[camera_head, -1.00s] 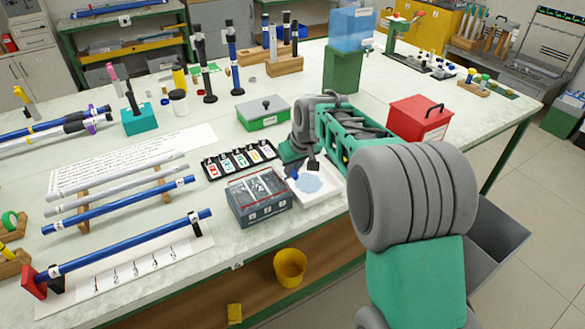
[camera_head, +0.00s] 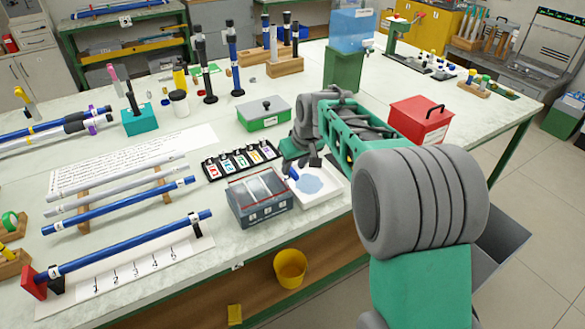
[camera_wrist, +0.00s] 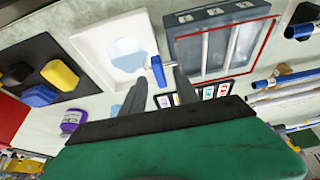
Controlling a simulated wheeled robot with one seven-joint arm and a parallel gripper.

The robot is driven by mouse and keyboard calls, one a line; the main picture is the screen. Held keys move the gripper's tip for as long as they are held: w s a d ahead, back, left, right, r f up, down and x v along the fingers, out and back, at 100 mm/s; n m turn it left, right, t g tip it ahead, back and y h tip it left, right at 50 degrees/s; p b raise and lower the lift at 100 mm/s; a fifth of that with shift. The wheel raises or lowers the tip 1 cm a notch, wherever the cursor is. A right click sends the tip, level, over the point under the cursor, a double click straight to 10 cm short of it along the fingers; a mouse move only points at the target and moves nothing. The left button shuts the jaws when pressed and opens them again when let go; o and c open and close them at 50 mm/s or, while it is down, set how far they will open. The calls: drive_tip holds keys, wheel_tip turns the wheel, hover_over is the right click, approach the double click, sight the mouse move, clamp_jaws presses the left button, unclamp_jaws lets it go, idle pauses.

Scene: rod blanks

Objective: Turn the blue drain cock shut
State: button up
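The blue drain cock (camera_head: 293,174) is a small blue handle at the right side of a grey tank (camera_head: 262,211) with a clear top. It is above a white tray (camera_head: 324,195) holding a pale blue puddle. In the wrist view the cock (camera_wrist: 158,71) appears as a short blue bar, roughly along the tank wall. My gripper (camera_head: 303,165) is beside it, pointing down toward the tray. In the wrist view my gripper (camera_wrist: 157,88) has its dark fingers apart, with the bar between or just beyond the tips. Contact cannot be told.
A row of labelled cards (camera_head: 241,160) lies behind the tank. A green box (camera_head: 263,116) stands farther back. A red box (camera_head: 420,120) is to the right of my arm. Blue and grey rods (camera_head: 125,205) lie on supports to the left.

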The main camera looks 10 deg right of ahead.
drive_tip(key=v, duration=0.6)
drive_tip(key=shift+s, duration=0.1)
drive_tip(key=s+d+f+m+g, duration=0.2)
drive_tip(key=s+f+m, duration=0.1)
drive_tip(key=s+f, duration=0.55)
drive_tip(key=s+f+m+g+h+p, duration=0.1)
drive_tip(key=s, duration=1.4)
wheel_tip(320, 180, up, 7)
drive_tip(key=s+a+t+p, duration=0.1)
drive_tip(key=a+t, duration=0.1)
drive_tip(key=shift+n+p, duration=0.4)
